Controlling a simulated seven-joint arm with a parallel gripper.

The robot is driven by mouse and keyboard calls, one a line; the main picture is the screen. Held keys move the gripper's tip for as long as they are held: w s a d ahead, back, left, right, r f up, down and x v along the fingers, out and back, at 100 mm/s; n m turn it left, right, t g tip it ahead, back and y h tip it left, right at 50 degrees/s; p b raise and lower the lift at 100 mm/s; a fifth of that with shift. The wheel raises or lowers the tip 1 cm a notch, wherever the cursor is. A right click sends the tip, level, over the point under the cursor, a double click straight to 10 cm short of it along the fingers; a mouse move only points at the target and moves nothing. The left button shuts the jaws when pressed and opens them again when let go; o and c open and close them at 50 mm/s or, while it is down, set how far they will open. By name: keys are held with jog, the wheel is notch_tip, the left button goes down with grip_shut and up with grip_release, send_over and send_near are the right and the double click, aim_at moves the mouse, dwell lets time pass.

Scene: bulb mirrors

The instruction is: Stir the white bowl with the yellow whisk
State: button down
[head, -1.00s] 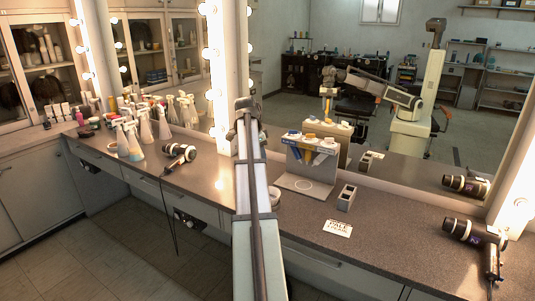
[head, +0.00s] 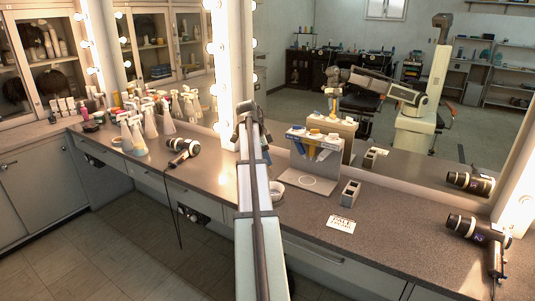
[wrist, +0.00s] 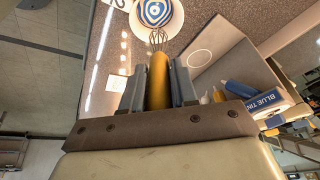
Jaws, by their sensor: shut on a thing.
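My gripper (wrist: 158,72) is shut on the yellow whisk (wrist: 158,85) in the wrist view, with a grey finger on each side of the handle. The whisk's wire head points at the white bowl (wrist: 178,44) and overlaps its near rim in the picture. I cannot tell whether the wires touch the bowl. The bowl's inside shows blue and white rings. In the head view the bowl (head: 277,190) stands on the counter, partly hidden behind my arm. The gripper itself is hidden there, but the mirror shows a yellow handle hanging from my reflected arm.
A tool holder (head: 314,180) with blue, yellow and white items stands right of the bowl. A small grey box (head: 350,193), a printed card (head: 341,224) and a hair dryer (head: 475,229) lie farther right. Spray bottles (head: 132,137) and another dryer (head: 183,150) are left. The mirror bounds the counter behind.

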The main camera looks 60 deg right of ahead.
jog(key=shift+w+a+f, duration=0.1)
jog(key=shift+a+f, duration=0.1)
jog(key=shift+f, duration=0.8)
jog(key=shift+w+a+x, duration=0.15)
jog(key=shift+w+x, duration=0.05)
jog(key=shift+x, duration=1.2)
jog(key=shift+w+a+x, duration=0.1)
jog(key=shift+w+x, duration=0.05)
jog(key=shift+x, duration=1.25)
jog(key=shift+f, duration=0.25)
